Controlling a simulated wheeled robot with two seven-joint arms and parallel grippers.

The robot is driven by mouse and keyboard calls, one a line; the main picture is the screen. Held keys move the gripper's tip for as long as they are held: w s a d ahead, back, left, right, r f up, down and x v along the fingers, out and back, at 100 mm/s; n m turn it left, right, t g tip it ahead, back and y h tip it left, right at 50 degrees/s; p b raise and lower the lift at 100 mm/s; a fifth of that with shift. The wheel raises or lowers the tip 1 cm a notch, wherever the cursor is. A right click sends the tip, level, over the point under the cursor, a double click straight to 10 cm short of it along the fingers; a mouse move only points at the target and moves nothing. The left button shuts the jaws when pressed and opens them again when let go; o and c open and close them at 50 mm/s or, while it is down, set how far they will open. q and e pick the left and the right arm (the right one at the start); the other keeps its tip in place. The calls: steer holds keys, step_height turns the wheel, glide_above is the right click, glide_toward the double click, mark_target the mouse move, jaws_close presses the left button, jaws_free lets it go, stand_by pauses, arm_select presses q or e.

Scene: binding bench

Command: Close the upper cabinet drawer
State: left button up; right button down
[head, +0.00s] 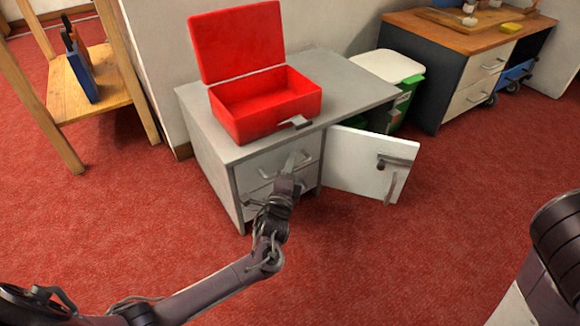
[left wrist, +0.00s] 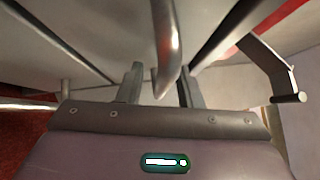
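The grey cabinet (head: 350,83) has an upper drawer (head: 253,165) with a bar handle on its pale front. The front looks close to the cabinet face; any small gap is hard to tell. My left gripper (head: 291,170) is at this front, over part of the handle and the lower drawer. In the left wrist view a curved metal handle bar (left wrist: 165,45) runs between the two spread fingers of the left gripper (left wrist: 160,88), with a gap on its left side. My right gripper is out of view; only part of my right arm shows.
An open red box (head: 265,100) stands on the cabinet top. The cabinet's white door (head: 350,165) is swung open, right of the drawers. A green bin (head: 405,100) and a wooden-topped bench (head: 450,35) stand behind right. A wooden shelf (head: 110,75) stands left. The red floor in front is clear.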

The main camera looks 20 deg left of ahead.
arm_select(q)
steer(key=shift+s+d+p, duration=0.1)
steer(key=shift+s+p, duration=0.25)
steer(key=s+f+p, duration=0.1)
steer(key=s+p, duration=0.2)
steer(key=s, duration=0.4)
steer(key=shift+d+p, duration=0.35)
